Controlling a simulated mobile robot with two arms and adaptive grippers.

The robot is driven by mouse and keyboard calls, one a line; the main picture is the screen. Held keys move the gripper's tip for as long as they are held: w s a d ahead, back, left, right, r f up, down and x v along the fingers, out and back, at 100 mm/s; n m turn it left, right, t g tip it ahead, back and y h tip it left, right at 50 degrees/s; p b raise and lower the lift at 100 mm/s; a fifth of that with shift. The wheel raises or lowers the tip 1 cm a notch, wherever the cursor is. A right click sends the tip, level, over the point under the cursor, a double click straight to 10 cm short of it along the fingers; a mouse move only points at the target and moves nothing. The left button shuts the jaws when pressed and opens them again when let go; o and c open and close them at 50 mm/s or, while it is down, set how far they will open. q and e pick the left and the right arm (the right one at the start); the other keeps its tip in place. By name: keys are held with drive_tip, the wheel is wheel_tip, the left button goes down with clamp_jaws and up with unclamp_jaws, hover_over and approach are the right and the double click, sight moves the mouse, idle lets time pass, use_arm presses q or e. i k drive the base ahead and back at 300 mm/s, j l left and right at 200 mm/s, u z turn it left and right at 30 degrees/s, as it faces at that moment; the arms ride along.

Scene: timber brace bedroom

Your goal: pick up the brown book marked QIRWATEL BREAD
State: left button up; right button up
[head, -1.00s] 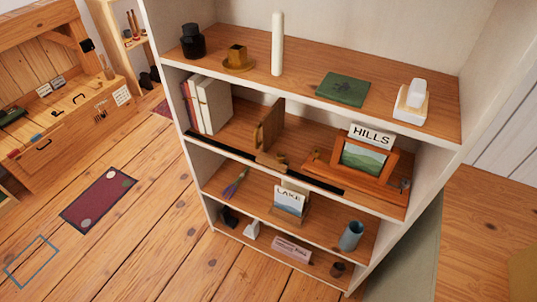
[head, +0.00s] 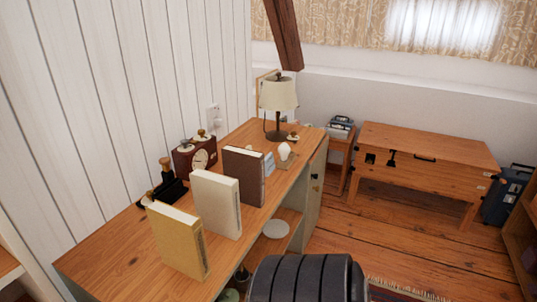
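A brown book (head: 243,176) stands upright on the wooden top of a long cabinet (head: 120,262), in the middle of the head view. Its cover lettering is not readable at this size. A cream book (head: 216,204) stands nearer to me on its left, and a mustard-yellow book (head: 178,240) stands nearer still. The three stand apart in a row. Neither of my grippers is in view.
Behind the books are a brown clock (head: 196,158) and a black object with knobs (head: 165,185). A lamp (head: 278,100) stands at the far end. A dark ridged shape fills the bottom middle. Wooden floor (head: 370,225) is open at right.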

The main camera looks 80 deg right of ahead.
sight(246, 166)
drive_tip(key=z, duration=2.15)
drive_tip(key=i+l+u, duration=0.1)
drive_tip(key=u, duration=0.35)
drive_tip(key=l+u, duration=0.15)
drive_tip(key=u, duration=0.3)
drive_tip(key=i+l+u, duration=0.1)
drive_tip(key=u, duration=0.35)
drive_tip(key=l+u, duration=0.2)
drive_tip(key=l, duration=0.4)
drive_tip(key=l+u, duration=0.25)
drive_tip(key=l, duration=0.35)
drive_tip(key=l+u, duration=0.2)
drive_tip(key=l, duration=0.45)
drive_tip(key=l+u, duration=0.25)
drive_tip(key=l, duration=0.3)
drive_tip(key=k+l+u, duration=0.2)
drive_tip(key=l, duration=0.4)
